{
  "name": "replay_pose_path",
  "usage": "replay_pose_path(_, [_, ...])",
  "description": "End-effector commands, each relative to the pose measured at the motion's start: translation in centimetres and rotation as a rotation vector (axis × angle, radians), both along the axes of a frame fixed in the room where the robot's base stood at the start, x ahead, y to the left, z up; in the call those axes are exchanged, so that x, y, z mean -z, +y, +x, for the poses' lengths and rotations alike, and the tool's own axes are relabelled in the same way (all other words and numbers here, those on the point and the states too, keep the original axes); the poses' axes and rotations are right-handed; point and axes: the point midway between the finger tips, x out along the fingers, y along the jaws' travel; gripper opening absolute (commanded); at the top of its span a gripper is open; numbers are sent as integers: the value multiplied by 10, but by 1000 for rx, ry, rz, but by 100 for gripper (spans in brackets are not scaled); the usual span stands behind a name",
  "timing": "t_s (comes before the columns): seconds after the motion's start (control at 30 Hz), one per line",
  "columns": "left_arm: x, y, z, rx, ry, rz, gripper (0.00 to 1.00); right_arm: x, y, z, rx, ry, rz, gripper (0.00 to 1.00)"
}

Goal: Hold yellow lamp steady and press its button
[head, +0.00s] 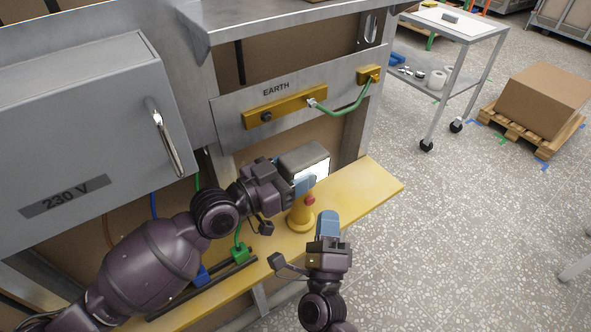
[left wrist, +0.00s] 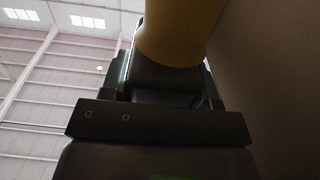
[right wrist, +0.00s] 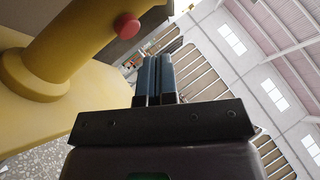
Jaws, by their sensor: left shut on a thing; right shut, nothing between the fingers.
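The yellow lamp (head: 299,218) stands upright on the yellow shelf, with a grey, lit head (head: 305,162) on top. Its red button (head: 309,200) faces right on the stem; the button also shows in the right wrist view (right wrist: 126,26). My left gripper (head: 303,184) is shut on the lamp's stem, above the button. In the left wrist view the yellow stem (left wrist: 178,35) fills the space at the fingers. My right gripper (head: 327,220) is shut and empty, to the right of the lamp and apart from the button. Its blue fingers (right wrist: 154,78) lie together in the right wrist view.
The yellow shelf (head: 370,186) is clear right of the lamp. A green connector (head: 240,254) and a blue one (head: 202,275) sit left of it. An EARTH panel (head: 345,85) with a green cable is behind. A grey 230 V box (head: 75,110) stands at left.

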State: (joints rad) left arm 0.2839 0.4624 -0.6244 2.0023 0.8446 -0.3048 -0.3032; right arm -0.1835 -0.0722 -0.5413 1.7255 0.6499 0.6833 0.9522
Motion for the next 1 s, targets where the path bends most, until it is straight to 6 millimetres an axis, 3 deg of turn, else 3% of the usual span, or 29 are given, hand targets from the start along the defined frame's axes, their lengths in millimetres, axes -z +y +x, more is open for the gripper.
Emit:
replay_pose_path(0.5, [0,0,0,0,1,1,21,0,-23,-32,0,1,0,0])
replay_pose_path(0.9, [0,0,0,-1,0,1,21,0,-24,-34,-1,0,0,0])
replay_pose_path(0.93, [0,0,0,-1,0,1,57,0,-24,-34,-1,0,0,0])
replay_pose_path(1.0, [0,0,0,-1,1,1,67,0,-24,-34,-1,0,0,0])
